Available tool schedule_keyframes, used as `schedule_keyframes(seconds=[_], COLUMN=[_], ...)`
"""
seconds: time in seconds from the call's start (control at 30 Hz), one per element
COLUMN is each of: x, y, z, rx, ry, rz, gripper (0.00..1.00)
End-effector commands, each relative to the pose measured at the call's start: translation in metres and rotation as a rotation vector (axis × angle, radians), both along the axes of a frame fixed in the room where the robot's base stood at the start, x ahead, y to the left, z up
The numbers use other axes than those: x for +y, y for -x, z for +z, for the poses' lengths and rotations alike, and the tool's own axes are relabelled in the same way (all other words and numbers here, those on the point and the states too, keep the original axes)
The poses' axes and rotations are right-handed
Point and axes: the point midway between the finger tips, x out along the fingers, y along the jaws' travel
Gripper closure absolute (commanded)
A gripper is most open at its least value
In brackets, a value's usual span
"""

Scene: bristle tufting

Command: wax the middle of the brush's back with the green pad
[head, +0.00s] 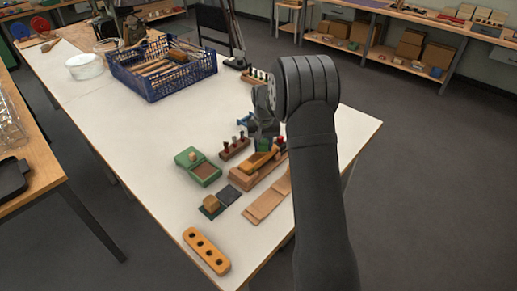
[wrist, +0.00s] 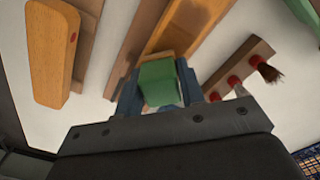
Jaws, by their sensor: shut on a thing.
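My gripper (head: 263,142) is shut on the green pad (wrist: 158,82), which sits between the fingertips in the wrist view. The pad overlaps the near end of an orange-brown wooden piece (wrist: 188,25), which looks like the brush's back. In the head view the brush (head: 262,158) lies on a long wooden holder (head: 250,178), just below my gripper. The arm hides part of the holder. I cannot tell whether the pad touches the wood.
A rack with red-collared pegs (wrist: 240,68) stands beside the holder. A green tray (head: 198,167), a dark mat (head: 228,195), flat wooden boards (head: 267,202) and a drilled orange block (head: 206,250) lie nearby.

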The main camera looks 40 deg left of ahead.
Motion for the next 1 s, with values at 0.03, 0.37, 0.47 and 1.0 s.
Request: schedule_keyframes(seconds=[0.03,0.37,0.47,1.0], x=[0.000,0.000,0.000,0.000], y=[-0.005,-0.029,-0.029,-0.028], z=[-0.001,0.004,0.025,0.072], rx=[0.001,-0.001,-0.002,-0.001], ry=[0.001,-0.001,-0.002,-0.001], rz=[-0.002,0.000,0.000,0.000], gripper=[0.86,0.86,0.86,0.86])
